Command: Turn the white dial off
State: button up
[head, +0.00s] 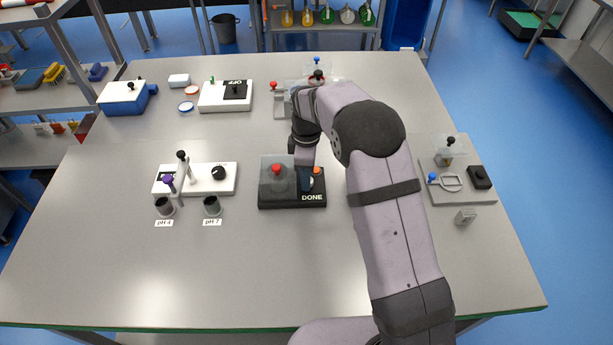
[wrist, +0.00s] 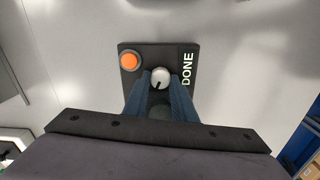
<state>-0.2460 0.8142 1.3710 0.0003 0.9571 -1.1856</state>
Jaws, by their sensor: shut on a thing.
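The white dial (wrist: 160,77) sits on a black panel (wrist: 139,82) marked DONE, beside an orange button (wrist: 129,61). A dark pointer mark shows on the dial's face. My gripper (wrist: 160,84) has its two blue fingers on either side of the dial and is shut on it. In the head view my gripper (head: 305,180) reaches down onto the black panel (head: 292,201), left of the orange button (head: 317,170). The dial is mostly hidden there by my fingers and arm.
A clear cover with a red knob (head: 277,170) stands just left of my gripper. A white device with a black dial (head: 219,173) is further left. A grey board with a blue-knobbed part (head: 451,183) lies right of my arm. The front of the table is clear.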

jog(key=shift+m, duration=0.6)
jog(key=o, duration=1)
jog(key=shift+o, duration=0.2)
jog(key=shift+r+b, duration=1.3)
jog(key=shift+r, duration=2.45)
